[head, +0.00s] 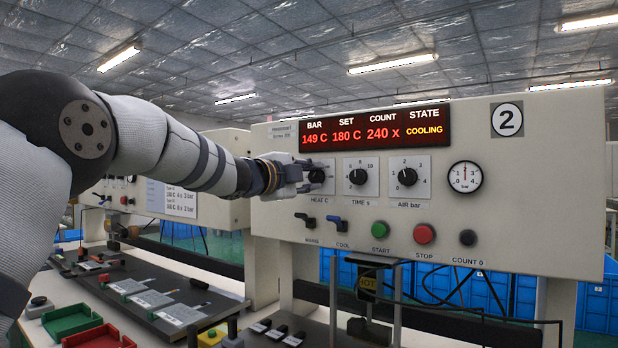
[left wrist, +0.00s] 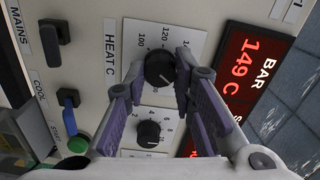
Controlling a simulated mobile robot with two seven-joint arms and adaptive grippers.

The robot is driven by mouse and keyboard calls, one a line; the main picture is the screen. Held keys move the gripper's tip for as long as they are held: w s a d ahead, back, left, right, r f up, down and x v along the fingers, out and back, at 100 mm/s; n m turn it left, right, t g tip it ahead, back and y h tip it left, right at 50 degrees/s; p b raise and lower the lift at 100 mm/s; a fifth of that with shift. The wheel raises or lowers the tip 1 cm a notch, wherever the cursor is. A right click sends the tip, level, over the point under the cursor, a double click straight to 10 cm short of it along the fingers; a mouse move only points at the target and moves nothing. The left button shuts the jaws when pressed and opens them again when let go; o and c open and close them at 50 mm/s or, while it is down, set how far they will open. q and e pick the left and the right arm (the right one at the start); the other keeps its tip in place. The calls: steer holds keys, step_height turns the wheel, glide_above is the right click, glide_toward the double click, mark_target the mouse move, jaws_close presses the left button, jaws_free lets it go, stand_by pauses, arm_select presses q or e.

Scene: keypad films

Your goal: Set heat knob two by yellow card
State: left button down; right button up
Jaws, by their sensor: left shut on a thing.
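The heat knob (head: 317,176), black on a white dial marked HEAT C, is on the front panel of machine two (head: 560,210). My left gripper (head: 305,176) is at this knob and partly covers its dial. In the left wrist view the heat knob (left wrist: 159,69) sits between the purple fingers of my left gripper (left wrist: 160,88), which is shut on it. The red display (head: 374,129) reads BAR 149 C, SET 180 C, COUNT 240 x, COOLING. A pale card (head: 172,198) with temperature, time and pressure lines is on the machine behind. I see no clearly yellow card. My right gripper is not in view.
The time knob (head: 358,176), air knob (head: 407,177) and gauge (head: 465,177) are right of the heat knob. Below are the blue cool switch (head: 336,219), green start button (head: 380,231) and red stop button (head: 424,233). Green (head: 66,321) and red trays stand lower left.

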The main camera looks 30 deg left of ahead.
arm_select(q)
steer(key=n, duration=0.7)
steer(key=shift+r, duration=0.1)
stand_by(0.5)
steer(key=c, duration=1.3)
jaws_free()
steer(key=shift+c, duration=0.2)
steer(key=s+a, duration=0.1)
steer(key=s, duration=1.1)
steer(key=shift+a, duration=0.3)
